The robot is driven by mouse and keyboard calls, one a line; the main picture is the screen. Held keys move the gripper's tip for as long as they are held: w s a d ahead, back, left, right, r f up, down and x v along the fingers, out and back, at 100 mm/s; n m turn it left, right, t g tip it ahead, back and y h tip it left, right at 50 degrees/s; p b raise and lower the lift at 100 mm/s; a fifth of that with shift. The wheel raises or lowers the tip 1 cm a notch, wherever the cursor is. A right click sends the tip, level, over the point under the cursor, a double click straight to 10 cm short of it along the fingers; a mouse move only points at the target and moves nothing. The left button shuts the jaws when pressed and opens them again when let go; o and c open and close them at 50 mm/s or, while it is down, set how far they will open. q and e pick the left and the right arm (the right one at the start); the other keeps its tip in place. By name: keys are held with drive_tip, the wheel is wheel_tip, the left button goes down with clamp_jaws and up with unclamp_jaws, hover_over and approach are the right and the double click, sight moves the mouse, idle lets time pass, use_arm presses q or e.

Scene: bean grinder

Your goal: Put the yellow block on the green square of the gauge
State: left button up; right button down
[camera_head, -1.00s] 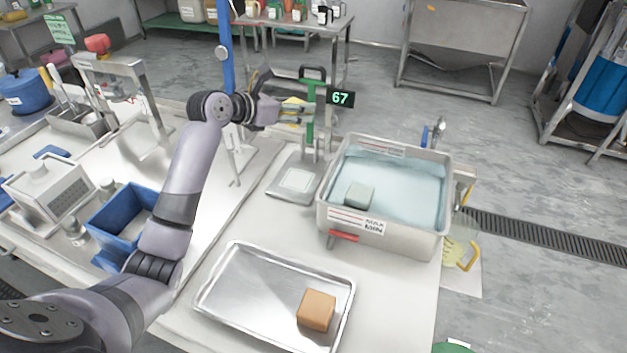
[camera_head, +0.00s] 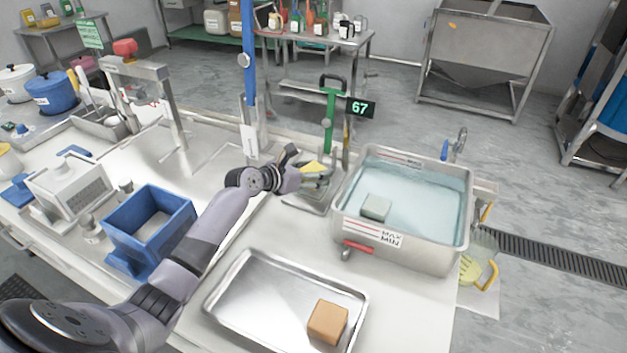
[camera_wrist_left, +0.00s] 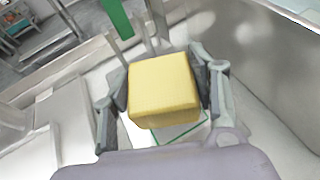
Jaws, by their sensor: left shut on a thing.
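My left gripper (camera_head: 322,172) is shut on the yellow block (camera_head: 311,168). In the left wrist view the yellow block (camera_wrist_left: 163,90) sits between the two fingers (camera_wrist_left: 163,88). The gauge has a green upright (camera_head: 329,110), a display reading 67 (camera_head: 360,108) and a grey base plate (camera_head: 297,201). The block is over this plate, in front of the upright. In the left wrist view a pale square with a green outline (camera_wrist_left: 188,134) shows partly below the block, which hides the rest. Whether the block touches it I cannot tell. My right gripper is out of view.
A metal tray (camera_head: 255,307) with an orange-brown block (camera_head: 328,322) is in front. A blue bin (camera_head: 140,254) stands to the left.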

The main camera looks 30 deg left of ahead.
use_arm(q)
drive_tip(key=shift+f, duration=1.35)
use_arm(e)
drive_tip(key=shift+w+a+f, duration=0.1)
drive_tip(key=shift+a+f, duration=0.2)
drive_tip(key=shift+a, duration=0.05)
use_arm(q)
drive_tip(key=shift+f, duration=0.1)
drive_tip(key=o, duration=1.3)
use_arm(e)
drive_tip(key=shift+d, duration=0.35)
use_arm(q)
drive_tip(key=shift+s, duration=0.1)
drive_tip(key=v, duration=1.2)
drive_tip(key=shift+p, duration=0.4)
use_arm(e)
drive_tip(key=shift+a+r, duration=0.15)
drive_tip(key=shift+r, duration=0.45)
